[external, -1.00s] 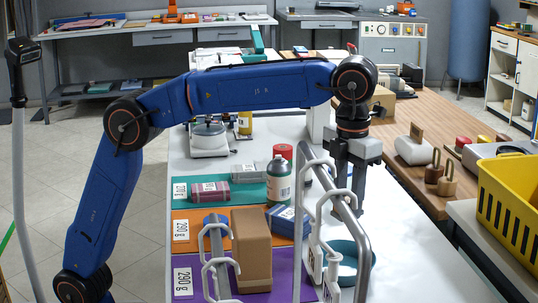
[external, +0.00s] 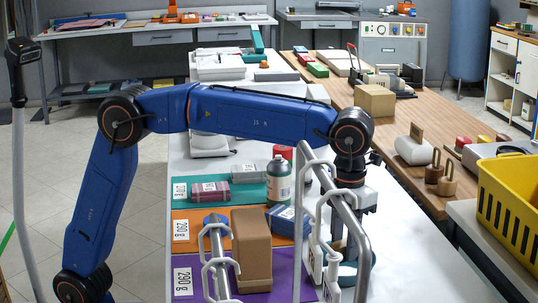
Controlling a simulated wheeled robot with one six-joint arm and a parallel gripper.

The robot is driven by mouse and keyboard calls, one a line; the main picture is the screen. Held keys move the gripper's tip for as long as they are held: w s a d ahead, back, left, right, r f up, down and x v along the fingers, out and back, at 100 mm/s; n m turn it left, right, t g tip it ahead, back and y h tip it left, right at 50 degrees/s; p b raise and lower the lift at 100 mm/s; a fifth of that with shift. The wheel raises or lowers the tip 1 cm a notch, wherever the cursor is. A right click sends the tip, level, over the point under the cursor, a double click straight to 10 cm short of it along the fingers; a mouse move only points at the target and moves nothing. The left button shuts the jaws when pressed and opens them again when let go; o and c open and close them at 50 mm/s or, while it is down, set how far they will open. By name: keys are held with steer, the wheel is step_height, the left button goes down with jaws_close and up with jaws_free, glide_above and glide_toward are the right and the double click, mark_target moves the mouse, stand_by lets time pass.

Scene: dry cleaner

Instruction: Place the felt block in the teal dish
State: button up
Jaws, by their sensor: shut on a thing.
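The teal dish (external: 347,276) stands on the white counter at the lower right, partly hidden behind the grey rail and its white hooks. My gripper (external: 348,248) points straight down over the dish, with its fingertips low at or just above the dish's opening. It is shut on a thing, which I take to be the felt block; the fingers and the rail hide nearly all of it. I cannot tell whether it touches the dish's bottom.
The grey rail (external: 342,205) with white hooks stands close beside my gripper. A brown box (external: 251,250), a dark bottle (external: 279,183) and a blue package (external: 290,220) are to the left. A yellow basket (external: 508,205) is at the right. The counter right of the dish is clear.

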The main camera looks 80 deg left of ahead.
mark_target(344, 242)
steer(key=shift+f, duration=1.6)
steer(key=shift+f, duration=0.1)
steer(key=o, duration=1)
step_height(344, 242, up, 12)
steer(key=shift+f, duration=0.2)
steer(key=shift+r, duration=0.3)
